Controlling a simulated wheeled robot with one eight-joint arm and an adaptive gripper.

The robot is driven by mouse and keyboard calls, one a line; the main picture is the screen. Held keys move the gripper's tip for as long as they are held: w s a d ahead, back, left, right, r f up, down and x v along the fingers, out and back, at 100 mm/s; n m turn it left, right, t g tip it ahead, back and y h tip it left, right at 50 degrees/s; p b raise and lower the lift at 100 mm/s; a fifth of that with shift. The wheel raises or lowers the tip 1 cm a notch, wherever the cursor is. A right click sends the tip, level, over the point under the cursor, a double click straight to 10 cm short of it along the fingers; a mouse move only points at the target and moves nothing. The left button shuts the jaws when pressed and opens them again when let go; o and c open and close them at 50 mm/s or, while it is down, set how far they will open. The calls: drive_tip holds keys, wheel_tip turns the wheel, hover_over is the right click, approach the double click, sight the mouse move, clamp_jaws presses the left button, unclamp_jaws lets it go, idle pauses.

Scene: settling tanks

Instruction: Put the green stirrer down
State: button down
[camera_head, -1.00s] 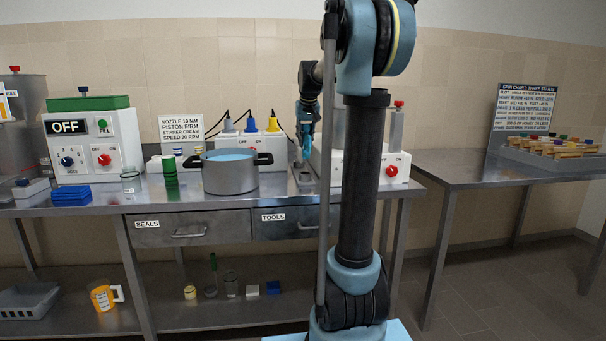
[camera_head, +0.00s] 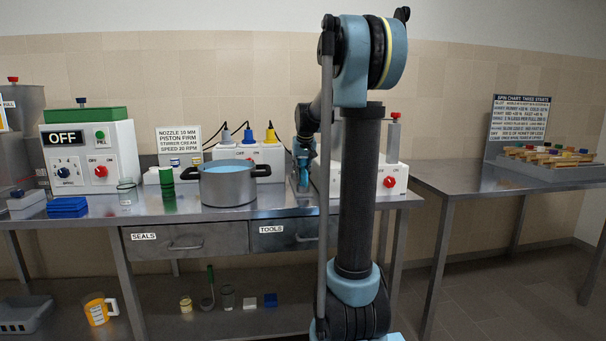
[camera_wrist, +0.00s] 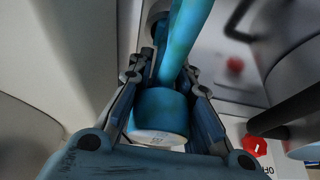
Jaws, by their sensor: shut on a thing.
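My gripper (camera_wrist: 165,72) is shut on a teal-blue stirrer (camera_wrist: 158,108) in the wrist view. The stirrer has a thick cylindrical end with a pale, marked face, and a long rod running up and away between the fingers. It looks blue rather than green. In the head view my gripper (camera_head: 303,160) is low over the bench, right of the steel pot (camera_head: 228,190). A green-handled tool (camera_head: 210,275) stands on the lower shelf.
Corded coloured plugs stand behind. The right-hand table (camera_head: 445,180) is mostly clear in front of a rack.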

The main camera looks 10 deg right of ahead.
sight(303, 158)
drive_tip(key=c, duration=1.2)
unclamp_jaws()
drive_tip(key=shift+c, duration=0.2)
drive_tip(key=v, duration=1.2)
drive_tip(key=s+f+g, duration=0.1)
drive_tip(key=s+f, duration=1.4)
drive_tip(key=s, duration=0.4)
drive_tip(key=s+f+g, duration=0.1)
drive_tip(key=s+f, duration=1.4)
drive_tip(key=s, duration=0.5)
drive_tip(key=shift+s+d+g, duration=0.15)
drive_tip(key=shift+d+g, duration=0.05)
drive_tip(key=shift+g, duration=0.1)
drive_tip(key=shift+f, duration=0.1)
